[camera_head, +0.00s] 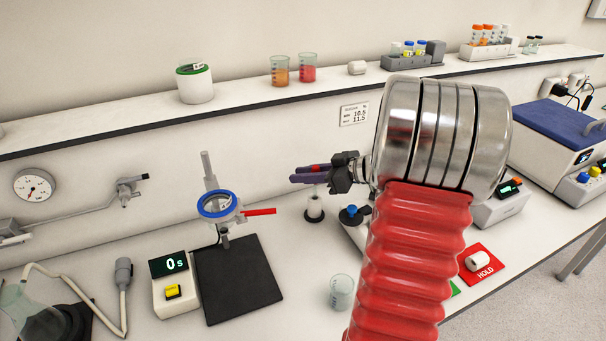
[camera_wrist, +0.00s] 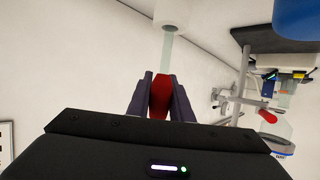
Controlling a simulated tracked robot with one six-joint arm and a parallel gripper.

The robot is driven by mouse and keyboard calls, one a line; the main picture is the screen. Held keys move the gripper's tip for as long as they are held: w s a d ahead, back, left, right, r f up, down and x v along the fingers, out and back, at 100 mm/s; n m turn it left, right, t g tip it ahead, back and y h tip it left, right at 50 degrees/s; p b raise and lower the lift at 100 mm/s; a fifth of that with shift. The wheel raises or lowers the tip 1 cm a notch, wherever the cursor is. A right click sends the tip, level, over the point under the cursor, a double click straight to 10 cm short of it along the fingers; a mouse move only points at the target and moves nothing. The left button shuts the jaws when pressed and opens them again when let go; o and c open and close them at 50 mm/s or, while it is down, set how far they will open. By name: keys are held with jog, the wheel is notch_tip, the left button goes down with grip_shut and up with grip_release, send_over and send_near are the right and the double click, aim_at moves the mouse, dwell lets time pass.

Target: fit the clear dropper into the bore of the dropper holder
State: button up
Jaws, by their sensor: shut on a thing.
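My gripper (camera_head: 312,175) is shut on the red bulb of the clear dropper; purple fingers sit on both sides of the bulb (camera_wrist: 160,92) in the wrist view. The clear stem (camera_wrist: 167,53) runs from the bulb toward the white dropper holder (camera_wrist: 172,12). The wrist view is upside down, so the stem points down. Its tip meets or overlaps the holder's edge; I cannot tell whether it is in the bore. In the head view the holder (camera_head: 314,206), a white cylinder on a black foot, stands just below my fingers. The stem is not clear there.
Left of the holder is a stand with a blue ring (camera_head: 215,204) and red handle over a black plate (camera_head: 238,279). A blue-knobbed item (camera_head: 350,212) is close on the right. A glass beaker (camera_head: 342,292) stands in front. The wall and shelf (camera_head: 250,105) are behind.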

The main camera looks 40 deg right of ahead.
jog(key=shift+f, duration=1.15)
dwell(0.4)
jog(key=o, duration=0.8)
jog(key=v, duration=1.3)
jog(key=shift+s+d+r, duration=0.15)
jog(key=shift+s+r, duration=0.05)
jog(key=shift+s, duration=0.1)
jog(key=shift+s, duration=0.1)
